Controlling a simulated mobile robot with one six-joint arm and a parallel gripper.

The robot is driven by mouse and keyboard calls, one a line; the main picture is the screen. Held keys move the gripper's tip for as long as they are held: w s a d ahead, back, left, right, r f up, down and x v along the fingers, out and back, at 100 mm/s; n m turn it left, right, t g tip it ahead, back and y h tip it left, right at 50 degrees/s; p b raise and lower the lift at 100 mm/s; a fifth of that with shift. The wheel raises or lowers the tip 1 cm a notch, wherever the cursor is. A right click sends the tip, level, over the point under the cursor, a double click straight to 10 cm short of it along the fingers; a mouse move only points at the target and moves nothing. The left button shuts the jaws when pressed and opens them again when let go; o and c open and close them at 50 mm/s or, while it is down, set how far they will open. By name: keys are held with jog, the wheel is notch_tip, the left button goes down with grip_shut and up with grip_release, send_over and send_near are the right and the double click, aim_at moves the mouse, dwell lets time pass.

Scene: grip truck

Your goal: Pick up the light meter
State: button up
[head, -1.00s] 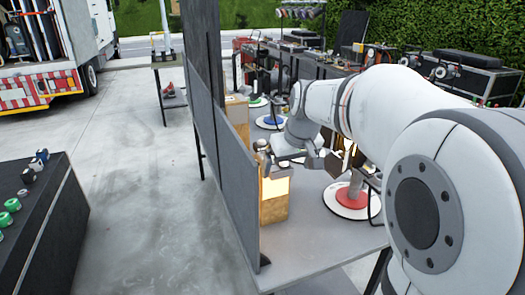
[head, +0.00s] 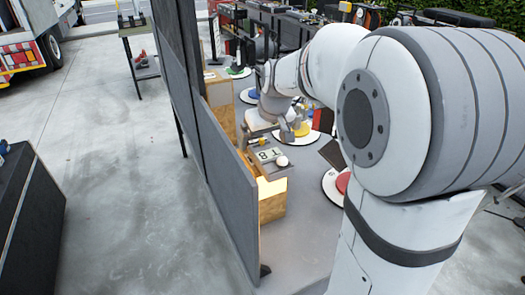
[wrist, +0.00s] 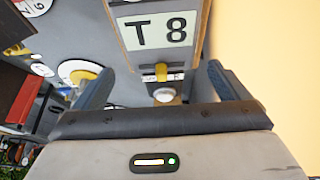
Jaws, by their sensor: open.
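What looks like the light meter (wrist: 163,96) is a small piece with a white dome, below a yellow part and a small label in the wrist view. It sits at the near end of a grey board with a T 8 plate (wrist: 161,31). In the head view the white dome (head: 282,161) shows beside the T 8 plate (head: 270,154). My gripper (wrist: 160,88) is open, its two blue-grey fingers apart on either side of the dome, with nothing held. How far the fingertips are above it is hard to tell. The meter's lower body is hidden by my gripper.
A tall dark panel (head: 222,170) stands along the table's left edge. A wooden box with a glowing top (head: 271,203) stands close to the dome. Round white bases with coloured discs (head: 335,187) stand on the grey table (head: 297,238). Dark cases fill the back.

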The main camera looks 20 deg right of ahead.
jog(key=shift+x, duration=1.55)
jog(key=shift+s+a, duration=0.1)
jog(key=shift+c, duration=0.3)
jog(key=c, duration=1.3)
